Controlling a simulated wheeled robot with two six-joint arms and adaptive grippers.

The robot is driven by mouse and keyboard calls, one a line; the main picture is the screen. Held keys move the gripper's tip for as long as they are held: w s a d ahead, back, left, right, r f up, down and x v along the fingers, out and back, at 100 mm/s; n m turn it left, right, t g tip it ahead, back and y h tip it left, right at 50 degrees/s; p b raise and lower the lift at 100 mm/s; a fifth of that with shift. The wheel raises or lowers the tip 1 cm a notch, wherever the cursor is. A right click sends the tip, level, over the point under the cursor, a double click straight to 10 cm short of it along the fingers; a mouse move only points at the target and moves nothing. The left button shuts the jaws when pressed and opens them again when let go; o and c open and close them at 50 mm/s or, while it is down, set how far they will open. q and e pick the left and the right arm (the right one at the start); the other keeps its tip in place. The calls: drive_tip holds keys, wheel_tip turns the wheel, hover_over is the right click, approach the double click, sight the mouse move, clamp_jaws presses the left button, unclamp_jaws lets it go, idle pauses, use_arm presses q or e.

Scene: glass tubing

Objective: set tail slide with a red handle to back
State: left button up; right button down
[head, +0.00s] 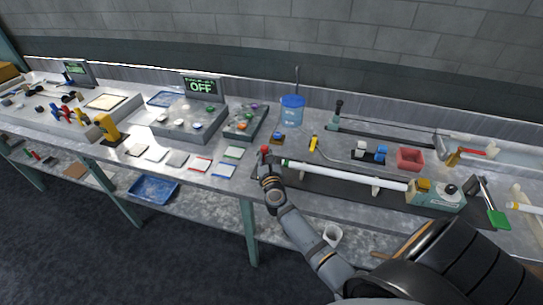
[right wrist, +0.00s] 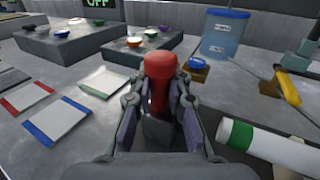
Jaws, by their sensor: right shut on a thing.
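The red handle (head: 264,149) of the tail slide stands upright at the left end of a long dark bed (head: 325,188). My right gripper (head: 267,164) reaches it from the front of the bench. In the right wrist view, the red handle (right wrist: 159,75) is between the fingers of my right gripper (right wrist: 160,105), which are shut on it. The rounded red top sticks up above the fingers. The slide's body below is mostly hidden by the gripper. My left gripper is not in view.
A white tube with a green band (head: 335,173) lies along the bed, just right of the handle; its end is close in the right wrist view (right wrist: 235,135). A yellow-handled tool (head: 313,143) and a blue tub (head: 291,110) stand behind. Flat coloured-edge tiles (head: 201,164) lie left.

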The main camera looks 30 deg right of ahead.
drive_tip(key=c, duration=1.3)
unclamp_jaws()
drive_tip(key=shift+w+r, duration=0.1)
drive_tip(key=shift+r, duration=0.35)
drive_tip(key=shift+f, duration=0.1)
drive_tip(key=shift+s+a+f, duration=0.1)
drive_tip(key=shift+s, duration=0.15)
drive_tip(key=v, duration=1.1)
drive_tip(key=shift+s+a, duration=0.1)
drive_tip(key=shift+s, duration=0.25)
